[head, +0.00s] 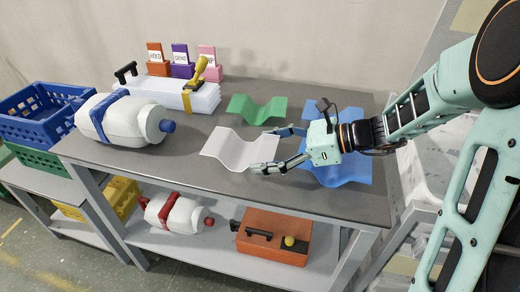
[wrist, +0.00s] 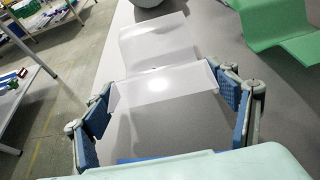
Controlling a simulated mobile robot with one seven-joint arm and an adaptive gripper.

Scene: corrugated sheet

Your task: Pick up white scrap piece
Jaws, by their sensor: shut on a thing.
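The white scrap piece (head: 236,149) is a wavy corrugated sheet over the grey bench top, near its front middle. In the wrist view the white piece (wrist: 160,84) stretches away from between my fingers. My gripper (head: 270,151) reaches in from the right with a finger on either side of the sheet's right end. In the wrist view my gripper (wrist: 168,105) is shut on the sheet, its blue pads at the two side edges. I cannot tell whether the sheet touches the bench.
A green wavy sheet (head: 257,109) lies just behind. Blue wavy sheets (head: 345,172) lie under and beside my gripper. A white bottle-like container (head: 112,120) and a stack of white sheets (head: 172,92) stand at left. Bare bench (head: 175,172) shows in front.

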